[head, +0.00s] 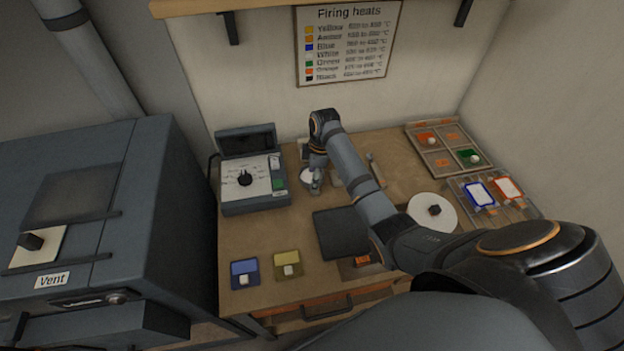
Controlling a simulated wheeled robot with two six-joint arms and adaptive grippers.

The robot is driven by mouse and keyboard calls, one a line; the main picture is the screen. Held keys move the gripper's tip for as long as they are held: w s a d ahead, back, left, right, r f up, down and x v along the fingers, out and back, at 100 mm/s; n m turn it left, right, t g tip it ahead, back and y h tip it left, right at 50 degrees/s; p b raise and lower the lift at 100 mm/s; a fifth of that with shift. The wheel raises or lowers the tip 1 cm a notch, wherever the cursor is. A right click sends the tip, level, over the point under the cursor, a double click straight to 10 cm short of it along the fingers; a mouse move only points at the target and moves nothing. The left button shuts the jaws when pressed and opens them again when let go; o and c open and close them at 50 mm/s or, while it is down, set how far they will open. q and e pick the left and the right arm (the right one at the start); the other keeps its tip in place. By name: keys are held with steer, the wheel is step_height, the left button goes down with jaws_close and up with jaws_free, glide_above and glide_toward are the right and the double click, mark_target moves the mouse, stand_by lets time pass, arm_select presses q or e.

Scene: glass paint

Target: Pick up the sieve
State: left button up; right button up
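My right arm reaches in from the lower right over the wooden table, and my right gripper (316,188) points down near the back wall. A small round pale thing (306,175), which may be the sieve, sits right at the gripper and is partly hidden by it. I cannot tell whether the fingers are open or shut, or whether they touch it. My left gripper is not in view.
A grey control box (252,185) with a dial stands left of the gripper. A dark square plate (341,233) lies in front. A white disc (448,212), a sectioned tray (410,131) and framed cards (466,205) are right. A large kiln-like cabinet (150,200) stands left.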

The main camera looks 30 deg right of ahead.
mark_target(305, 177)
steer(key=shift+f+p, duration=0.4)
steer(key=shift+s+f+p, duration=0.2)
steer(key=shift+f+p, duration=0.35)
steer(key=shift+f, duration=0.1)
step_height(305, 177, down, 3)
steer(key=shift+a, duration=0.1)
steer(key=shift+w, duration=0.1)
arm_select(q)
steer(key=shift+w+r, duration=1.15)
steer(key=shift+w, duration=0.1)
arm_select(e)
steer(key=c, duration=1.2)
steer(key=shift+r, duration=0.1)
steer(key=shift+c, duration=0.2)
